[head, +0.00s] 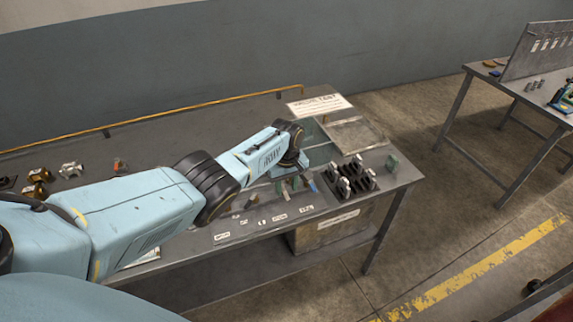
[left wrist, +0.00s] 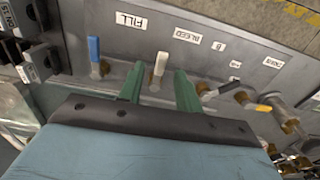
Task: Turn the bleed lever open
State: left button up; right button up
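The bleed lever, a white handle (left wrist: 160,66) on a brass-coloured stem, stands on the grey valve panel (left wrist: 140,42) in the left wrist view. A label reading BLEED (left wrist: 187,35) is on the panel, up and right of it. My left gripper (left wrist: 158,78) is open, with one green finger on each side of the white lever. Visible gaps separate the fingers from the lever. In the head view my left wrist hides most of the valves, and the fingers are hard to make out. My right gripper is not in view.
Beside the white lever are a blue lever (left wrist: 95,52), a black lever (left wrist: 220,89) and a yellow-tipped lever (left wrist: 255,106). A black rack (head: 352,182) of fittings stands near the table's right end.

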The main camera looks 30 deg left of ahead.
aim_at(287, 195)
pick_arm(q)
notch_tip(287, 195, up, 12)
jog(key=p, duration=0.2)
jog(key=shift+f, duration=0.25)
